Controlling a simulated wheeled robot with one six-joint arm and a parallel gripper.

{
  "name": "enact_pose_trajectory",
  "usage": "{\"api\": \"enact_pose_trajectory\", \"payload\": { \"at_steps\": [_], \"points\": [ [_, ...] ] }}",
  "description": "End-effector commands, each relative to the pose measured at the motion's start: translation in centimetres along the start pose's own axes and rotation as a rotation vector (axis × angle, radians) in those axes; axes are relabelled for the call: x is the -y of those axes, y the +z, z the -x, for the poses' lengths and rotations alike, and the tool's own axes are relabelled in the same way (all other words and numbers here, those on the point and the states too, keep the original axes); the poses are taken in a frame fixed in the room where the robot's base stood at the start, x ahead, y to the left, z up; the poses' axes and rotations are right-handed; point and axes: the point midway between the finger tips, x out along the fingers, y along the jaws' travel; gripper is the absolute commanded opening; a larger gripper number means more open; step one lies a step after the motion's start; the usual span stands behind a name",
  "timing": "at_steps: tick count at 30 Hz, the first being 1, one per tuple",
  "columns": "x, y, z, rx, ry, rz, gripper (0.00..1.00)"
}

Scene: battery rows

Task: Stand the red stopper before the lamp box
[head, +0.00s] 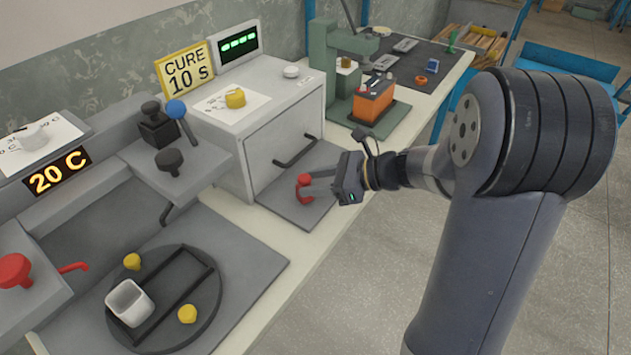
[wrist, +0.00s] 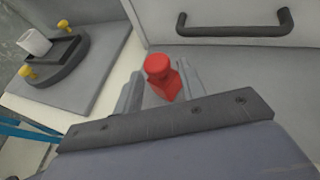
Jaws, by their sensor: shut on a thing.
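My gripper (head: 318,185) is shut on the red stopper (head: 304,186) in front of the lamp box (head: 262,110). In the wrist view the stopper (wrist: 161,78) is upright between my two fingers (wrist: 155,92). The lamp box is a light grey cabinet with a dark bar handle (head: 296,150), its front also filling the top right of the wrist view (wrist: 222,58). The stopper is at or just above the grey plate (head: 290,212) before the box; I cannot tell whether it touches.
A round dark turntable (head: 205,322) with a white cup (head: 129,302) and yellow knobs is at the lower left. An orange block (head: 374,103) stands by a green press (head: 322,60) further along the bench. A red tap (head: 14,271) is at far left.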

Motion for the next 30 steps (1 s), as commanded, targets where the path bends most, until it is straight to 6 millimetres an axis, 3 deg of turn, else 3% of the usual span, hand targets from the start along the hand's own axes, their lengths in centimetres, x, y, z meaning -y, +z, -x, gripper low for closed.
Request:
{"api": "enact_pose_trajectory", "payload": {
  "at_steps": [5, 6, 13, 23, 30],
  "points": [
    [0.0, -0.5, -0.2, 0.000, 0.000, 0.000, 0.17],
    [0.0, -0.3, -0.1, 0.000, 0.000, 0.000, 0.42],
    [0.0, -0.3, -0.1, 0.000, 0.000, 0.000, 0.60],
    [0.0, 0.2, 0.2, 0.000, -0.001, 0.000, 0.60],
    [0.1, 0.1, 4.2, 0.000, -0.007, -0.001, 0.60]
  ]
}}
